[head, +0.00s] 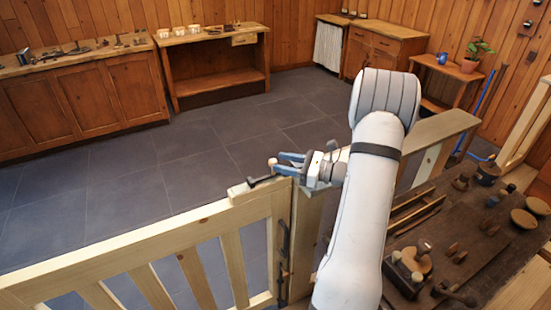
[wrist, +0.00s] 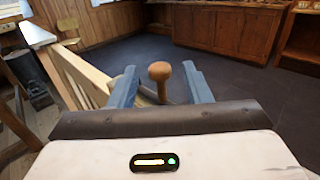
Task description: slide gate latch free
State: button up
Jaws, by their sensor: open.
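The pale wooden gate (head: 190,222) stands at the lower left in the head view, its top rail reaching the post (head: 305,225). The latch shows as a dark bar (head: 262,181) on top of the rail, beside a small wooden block (head: 238,190). Its round wooden knob (head: 272,162) stands upright on a stem and also shows in the wrist view (wrist: 160,72). My gripper (head: 280,163) is open at the latch, with blue fingers. In the wrist view, the knob stands between the two fingers (wrist: 161,80), with visible gaps on both sides. The fingers partly hide the latch in the head view.
A dark workbench (head: 460,250) with turned wooden pieces lies to the right of my arm. A low partition (head: 440,130) stands behind it. Open tiled floor (head: 140,180) lies beyond the gate, with wooden cabinets (head: 90,95) along the far wall.

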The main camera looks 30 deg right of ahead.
aim_at(273, 160)
jog(key=shift+x, duration=1.85)
grip_shut()
